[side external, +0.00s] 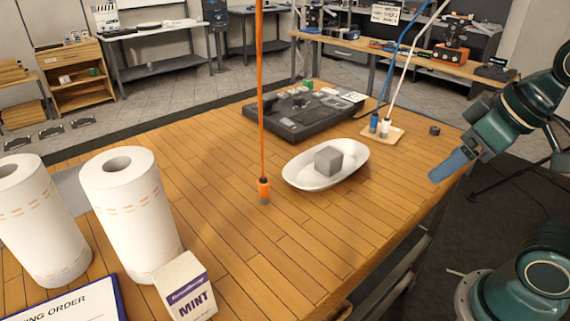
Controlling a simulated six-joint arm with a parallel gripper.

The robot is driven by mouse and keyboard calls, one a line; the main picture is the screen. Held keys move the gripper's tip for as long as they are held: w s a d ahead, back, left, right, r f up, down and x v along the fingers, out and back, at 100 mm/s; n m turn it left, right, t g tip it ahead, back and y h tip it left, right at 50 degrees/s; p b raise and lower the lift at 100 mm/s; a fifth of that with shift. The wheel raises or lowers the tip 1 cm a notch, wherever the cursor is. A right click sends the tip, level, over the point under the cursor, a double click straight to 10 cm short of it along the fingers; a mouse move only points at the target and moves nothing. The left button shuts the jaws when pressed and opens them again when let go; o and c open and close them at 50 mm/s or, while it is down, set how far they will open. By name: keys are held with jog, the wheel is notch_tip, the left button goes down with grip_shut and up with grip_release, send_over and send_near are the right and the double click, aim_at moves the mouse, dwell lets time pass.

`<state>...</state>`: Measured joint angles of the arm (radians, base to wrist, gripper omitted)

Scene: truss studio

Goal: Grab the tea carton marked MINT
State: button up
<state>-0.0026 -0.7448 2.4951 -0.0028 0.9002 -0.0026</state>
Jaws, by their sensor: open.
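The tea carton (185,288) marked MINT is a small white box with a purple band. My gripper (437,176) is at the right, over the table's right edge, with blue-grey fingers pointing down to the left. It is open and holds nothing visible. It is far from the carton, with the white dish between them.
A white oval dish (298,178) holds a grey cube (328,160). An orange cable (262,120) hangs down to the table. Two paper rolls (130,205) stand left, beside a clipboard (75,305). A dark device (300,118) and a plug board (395,135) lie behind. The front middle table is clear.

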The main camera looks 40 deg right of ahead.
jog(key=w+a+r+n+g+y, duration=0.1)
jog(key=w+a+r+n+y, duration=0.1)
jog(key=w+a+r+n, duration=0.4)
jog(key=n+g+y, duration=0.3)
jog(key=n+g, duration=0.2)
jog(key=n, duration=0.7)
send_near(180, 269)
jog(key=shift+a+r, duration=0.1)
jog(key=shift+r, duration=0.2)
jog(key=shift+h, duration=0.3)
jog(key=shift+x, duration=4.3)
jog(key=shift+x, duration=2.6)
